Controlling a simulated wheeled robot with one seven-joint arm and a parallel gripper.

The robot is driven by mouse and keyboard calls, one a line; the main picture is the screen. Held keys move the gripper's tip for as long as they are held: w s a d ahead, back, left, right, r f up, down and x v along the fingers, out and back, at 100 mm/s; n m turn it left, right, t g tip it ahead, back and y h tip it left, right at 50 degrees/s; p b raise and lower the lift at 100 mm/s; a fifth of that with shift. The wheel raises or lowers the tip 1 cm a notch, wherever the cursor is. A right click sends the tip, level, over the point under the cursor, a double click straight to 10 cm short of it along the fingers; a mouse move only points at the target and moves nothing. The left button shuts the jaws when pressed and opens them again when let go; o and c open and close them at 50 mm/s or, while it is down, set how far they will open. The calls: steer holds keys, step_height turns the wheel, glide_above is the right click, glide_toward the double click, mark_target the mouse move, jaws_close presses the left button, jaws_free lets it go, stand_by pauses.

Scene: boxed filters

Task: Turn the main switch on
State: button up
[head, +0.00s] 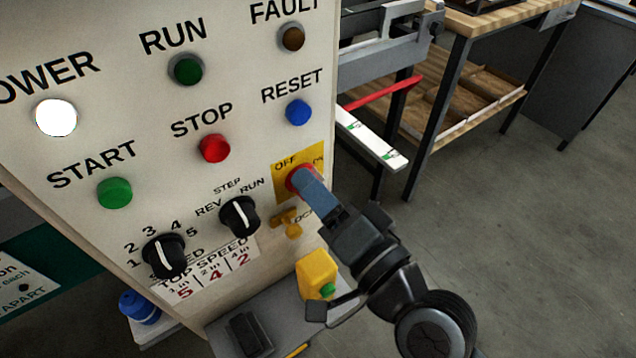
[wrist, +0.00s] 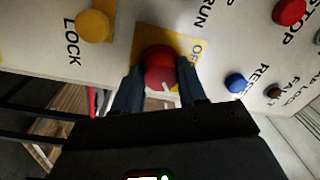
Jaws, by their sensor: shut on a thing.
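The main switch is a red round knob (head: 297,178) on a yellow plate (head: 283,185) at the panel's right edge. The plate reads OFF at upper left; the label at its right is partly covered. In the wrist view the red knob (wrist: 160,66) sits between my two blue-grey fingers, with a short white mark on its lower part. I cannot tell which label the mark points to. My gripper (head: 308,186) is shut on the knob, a finger on each side; the fingers also show in the wrist view (wrist: 160,82). The POWER lamp (head: 55,118) glows white.
A yellow lock piece (head: 290,224) is just below the switch; it also shows in the wrist view (wrist: 93,26). The STEP selector (head: 239,216) is at its left. A yellow box with a green button (head: 317,274) sits below, close to my arm. Open floor lies right.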

steer(key=shift+a+r+m+p, duration=0.15)
steer(key=shift+m+p, duration=0.2)
steer(key=shift+m, duration=0.55)
steer(key=shift+d+r+m+p, duration=0.15)
steer(key=shift+m+p, duration=0.2)
steer(key=shift+m, duration=0.55)
steer(key=shift+a, duration=0.15)
steer(key=o, duration=0.8)
steer(key=shift+o, duration=1.1)
steer(key=shift+w+f, duration=0.1)
steer(key=shift+f, duration=0.1)
steer(key=b+v, duration=0.3)
steer(key=v, duration=0.5)
steer(key=shift+f, duration=0.1)
